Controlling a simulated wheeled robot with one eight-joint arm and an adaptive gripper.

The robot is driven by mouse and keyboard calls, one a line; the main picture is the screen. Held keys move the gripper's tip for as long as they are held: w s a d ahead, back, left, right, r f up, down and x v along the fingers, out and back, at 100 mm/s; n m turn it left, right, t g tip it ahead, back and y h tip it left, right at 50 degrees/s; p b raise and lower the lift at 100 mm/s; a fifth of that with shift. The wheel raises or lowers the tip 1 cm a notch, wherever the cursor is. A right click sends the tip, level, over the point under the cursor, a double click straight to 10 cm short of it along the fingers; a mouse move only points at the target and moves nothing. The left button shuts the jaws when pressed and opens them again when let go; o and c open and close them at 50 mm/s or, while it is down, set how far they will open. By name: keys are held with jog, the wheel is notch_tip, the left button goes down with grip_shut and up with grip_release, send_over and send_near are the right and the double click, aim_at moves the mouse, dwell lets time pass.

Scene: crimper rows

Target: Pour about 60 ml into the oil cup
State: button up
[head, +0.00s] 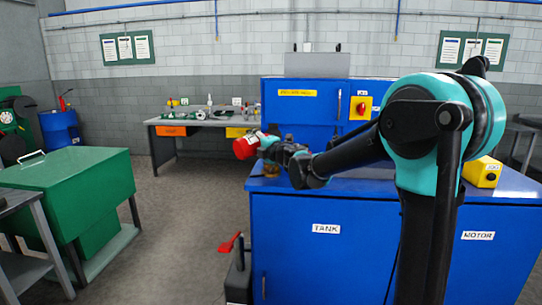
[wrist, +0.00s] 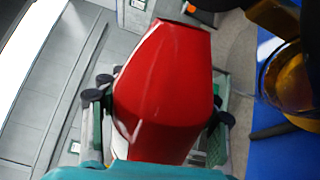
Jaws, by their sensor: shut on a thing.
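My gripper (head: 262,142) is shut on a red container (head: 245,146) with a pale band or label along its edge. In the head view it is held out past the left corner of the blue tank cabinet, tilted well over to one side. In the wrist view the red container (wrist: 165,85) fills the middle between the fingers (wrist: 158,108), its narrower end toward the top. An amber cup (head: 271,170) stands on the cabinet top just below and right of the gripper. It also shows in the wrist view (wrist: 288,78), right of the container, partly cut off. No liquid stream is visible.
The blue cabinet (head: 320,250) marked TANK and MOTOR stands in front of me. A yellow box (head: 482,172) sits on its right. A green chest (head: 75,190) is at left, a workbench (head: 190,122) with small parts behind. A red-handled item (head: 231,242) stands by the cabinet's left side.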

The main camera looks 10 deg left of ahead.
jog(key=shift+r+n, duration=0.95)
jog(key=shift+n, duration=0.05)
jog(key=shift+r+n, duration=0.25)
jog(key=shift+n, duration=0.45)
jog(key=n, duration=0.3)
jog(key=shift+w+d+f+n+b, duration=0.3)
jog(key=shift+f+b, duration=0.1)
jog(key=shift+r+n, duration=0.15)
jog(key=shift+n, duration=0.65)
jog(key=f+n, duration=0.1)
jog(key=n, duration=0.1)
jog(key=s+a+f+n, duration=0.1)
jog(key=n, duration=0.2)
jog(key=s+a+f+n, duration=0.1)
jog(key=n, duration=0.1)
jog(key=shift+a+f+n, duration=0.1)
jog(key=shift+f+n, duration=0.2)
